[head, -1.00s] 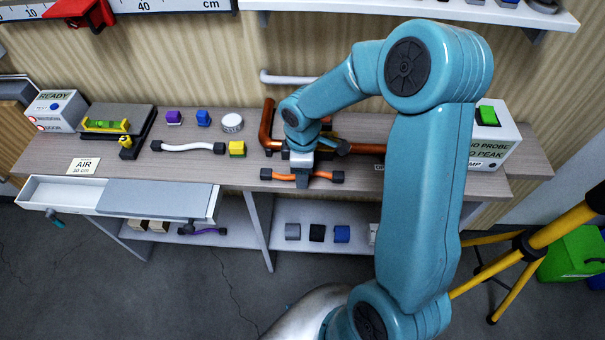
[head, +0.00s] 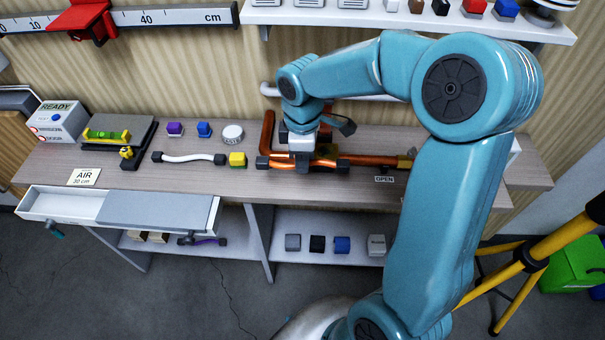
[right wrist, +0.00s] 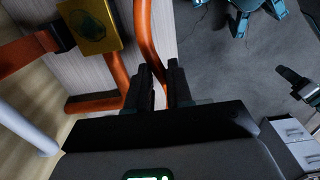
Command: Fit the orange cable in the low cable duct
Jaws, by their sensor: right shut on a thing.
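My right gripper (head: 302,164) points down over the bench and is shut on the orange cable (head: 325,163). The cable has black end plugs, one to each side of the gripper, and lies across the picture just in front of a copper pipe (head: 268,130). In the right wrist view the cable (right wrist: 146,40) runs to the fingers (right wrist: 162,88). I cannot tell whether it touches the bench. I cannot clearly make out the low cable duct; my arm hides part of the bench's back. My left gripper is not in view.
A yellow cube (head: 237,159), white cable (head: 188,157) and white round tin (head: 233,133) stand left of the gripper. An "OPEN" label (head: 384,180) lies to its right. A drawer (head: 70,204) stands open at front left. A white bar (head: 269,89) runs along the wall.

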